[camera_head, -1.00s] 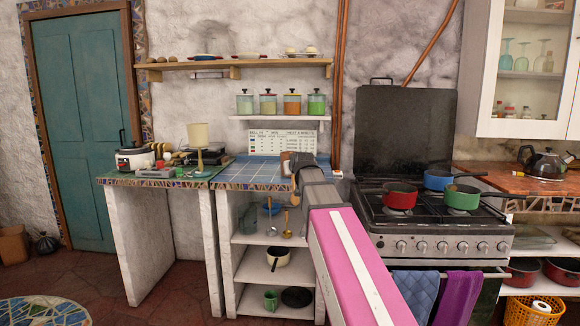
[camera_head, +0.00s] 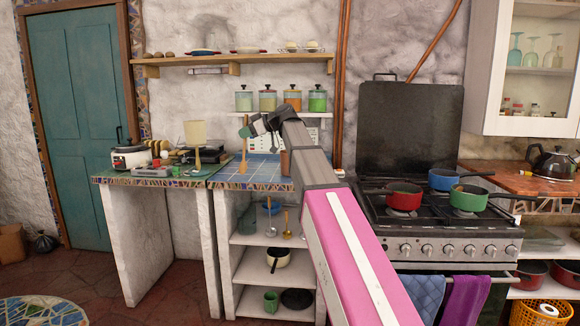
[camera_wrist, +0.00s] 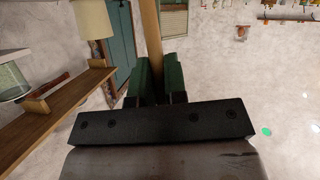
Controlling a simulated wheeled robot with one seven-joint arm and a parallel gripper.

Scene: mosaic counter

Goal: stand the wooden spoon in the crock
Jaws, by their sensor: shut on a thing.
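My gripper (camera_head: 245,131) is shut on the wooden spoon (camera_head: 243,156), near the upper part of its handle. The spoon hangs about upright with its bowl down, over or in front of the blue-tiled counter; I cannot tell whether it touches. In the wrist view the handle (camera_wrist: 151,32) stands between the two green fingers (camera_wrist: 157,72). A brown vessel, likely the crock (camera_head: 285,162), stands on the counter to the right of the spoon, partly hidden by my arm. A dark utensil shows just above it.
A lamp (camera_head: 196,140) and a white appliance (camera_head: 132,157) stand left of the spoon. A shelf with jars (camera_head: 268,100) is above the counter. The stove (camera_head: 440,215) with pots is right. The blue tiles (camera_head: 262,165) are clear around the spoon.

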